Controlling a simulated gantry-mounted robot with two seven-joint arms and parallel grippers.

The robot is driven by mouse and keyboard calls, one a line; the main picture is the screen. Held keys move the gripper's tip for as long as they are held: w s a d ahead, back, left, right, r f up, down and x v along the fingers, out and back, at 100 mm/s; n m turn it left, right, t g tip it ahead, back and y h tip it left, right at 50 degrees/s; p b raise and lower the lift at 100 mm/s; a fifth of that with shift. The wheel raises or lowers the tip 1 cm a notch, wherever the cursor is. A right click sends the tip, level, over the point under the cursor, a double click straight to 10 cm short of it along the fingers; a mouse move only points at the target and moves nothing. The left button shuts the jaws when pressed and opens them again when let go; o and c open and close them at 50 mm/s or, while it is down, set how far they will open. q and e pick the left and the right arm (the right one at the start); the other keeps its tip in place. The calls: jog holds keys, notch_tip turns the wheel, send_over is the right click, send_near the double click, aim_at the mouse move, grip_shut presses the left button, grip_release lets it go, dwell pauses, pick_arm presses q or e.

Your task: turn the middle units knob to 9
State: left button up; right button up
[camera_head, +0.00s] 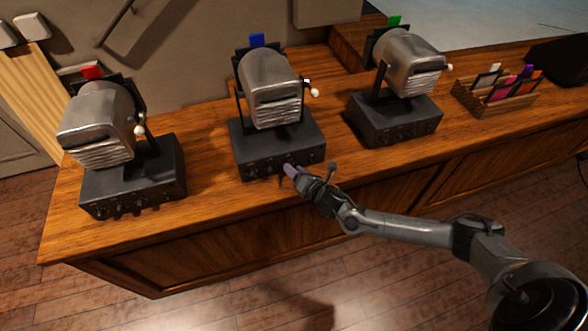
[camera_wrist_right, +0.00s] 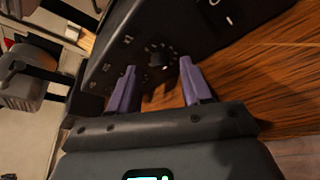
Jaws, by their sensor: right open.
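The middle unit (camera_head: 277,148) is a dark box with a row of knobs on its front and a silver ribbed head with a blue tag on top. My right gripper (camera_head: 290,170) is at the front panel of this unit, at the right half of its knob row. In the right wrist view its two purple fingers (camera_wrist_right: 157,66) are apart. A round black knob (camera_wrist_right: 157,58) with white marks around it lies between and just beyond the fingertips. No contact shows. Its number setting is too small to read. My left gripper is not in view.
A similar unit with a red tag (camera_head: 130,178) stands to the left, and one with a green tag (camera_head: 395,120) to the right. A wooden card rack (camera_head: 490,108) is farther right. The wooden desk's front edge lies just below my right gripper.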

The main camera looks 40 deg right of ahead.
jog(key=p+v, duration=0.1)
jog(key=v, duration=0.8)
jog(key=shift+s+p, duration=0.3)
jog(key=shift+s, duration=0.1)
jog(key=shift+r, duration=0.1)
